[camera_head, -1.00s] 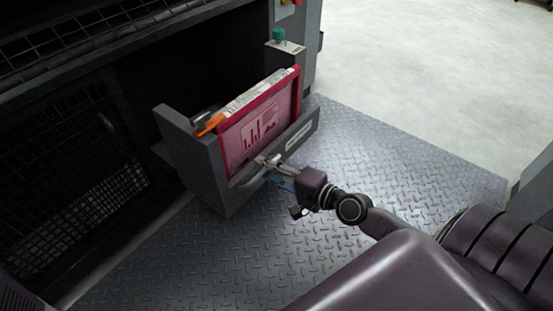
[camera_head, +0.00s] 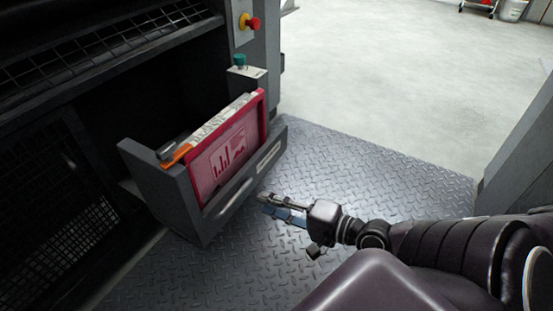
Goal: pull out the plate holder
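The plate holder (camera_head: 160,186) is a grey drawer-like box that stands out from the dark machine opening. A red-framed pink panel (camera_head: 227,152) with a printed chart stands upright in it, with an orange part (camera_head: 176,155) at its left end. A pale bar handle (camera_head: 236,199) runs along the holder's front face. My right gripper (camera_head: 266,204) is to the right of the handle, apart from it. Its fingers are spread with nothing between them. My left gripper is not in view.
The dark machine (camera_head: 60,120) with mesh panels fills the left. A grey post with a red and yellow button (camera_head: 250,22) and a green knob (camera_head: 240,60) stands behind the holder. The diamond-plate floor (camera_head: 370,170) in front is clear.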

